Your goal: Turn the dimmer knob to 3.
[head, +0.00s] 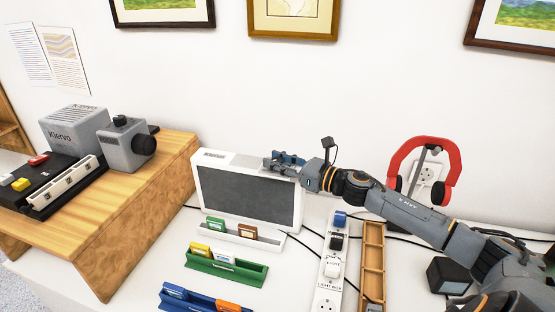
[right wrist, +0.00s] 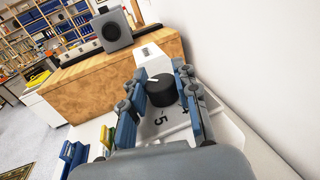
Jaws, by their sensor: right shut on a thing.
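The black dimmer knob (right wrist: 162,92) stands on the white top of a device with a dark front panel, next to a printed 5 and another, partly hidden mark. A short white line shows on the knob's top, toward its left side in the right wrist view. The device is the white box (head: 199,190) in the head view, where the knob is hidden by my gripper. My right gripper (head: 277,161) is over the box's top right part. In the right wrist view its blue-padded fingers (right wrist: 158,100) are on both sides of the knob, shut on it. My left gripper is out of view.
A wooden stand (head: 150,215) with grey devices is at left. Green (head: 228,266), white and blue racks lie in front of the white box. A power strip (head: 330,270), a wooden tray (head: 371,255) and red headphones (head: 425,140) are at right. The wall is close behind.

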